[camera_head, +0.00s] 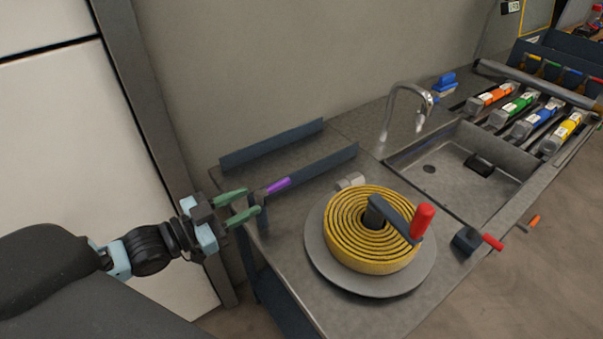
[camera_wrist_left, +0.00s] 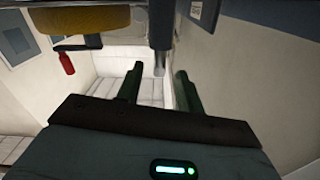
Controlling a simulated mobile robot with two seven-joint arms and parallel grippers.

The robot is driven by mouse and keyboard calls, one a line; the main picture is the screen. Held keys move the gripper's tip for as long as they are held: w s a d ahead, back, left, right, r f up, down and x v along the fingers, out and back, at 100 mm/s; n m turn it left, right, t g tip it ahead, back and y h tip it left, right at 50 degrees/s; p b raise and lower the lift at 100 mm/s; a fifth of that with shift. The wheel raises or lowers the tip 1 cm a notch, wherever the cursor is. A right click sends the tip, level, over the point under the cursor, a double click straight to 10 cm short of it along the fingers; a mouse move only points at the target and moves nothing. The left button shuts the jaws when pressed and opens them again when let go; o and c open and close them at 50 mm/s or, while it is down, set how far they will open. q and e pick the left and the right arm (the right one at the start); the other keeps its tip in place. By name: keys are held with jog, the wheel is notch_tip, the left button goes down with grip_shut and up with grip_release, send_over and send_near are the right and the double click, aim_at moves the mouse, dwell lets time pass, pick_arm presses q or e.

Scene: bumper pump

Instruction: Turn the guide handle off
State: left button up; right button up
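Two dark blue guide rails (camera_head: 310,172) run along the left end of the grey bench. The near rail has a purple patch (camera_head: 278,187) and a dark end piece, which may be the guide handle (camera_head: 261,198). My left gripper (camera_head: 238,204) has green fingers spread open beside that end, just off the bench's left edge. In the left wrist view, a grey upright bar (camera_wrist_left: 160,60) shows between the open fingers (camera_wrist_left: 158,88), and I see no grip on it. Whether a finger touches it I cannot tell. My right gripper is out of view.
A coiled yellow roll (camera_head: 370,250) lies on a round grey plate with a red-knobbed crank (camera_head: 422,221). A small red lever (camera_head: 492,242) sits at the bench's front edge. A sink (camera_head: 455,170) and tap (camera_head: 405,92) lie beyond. A wall stands behind the bench.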

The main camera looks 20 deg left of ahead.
aim_at(273, 186)
pick_arm(q)
jog(key=shift+r+x, duration=0.1)
jog(key=shift+x, duration=1.8)
jog(key=shift+r+x, duration=0.15)
jog(key=shift+x, duration=1.8)
jog(key=shift+s, duration=0.1)
jog(key=shift+c, duration=0.4)
grip_shut()
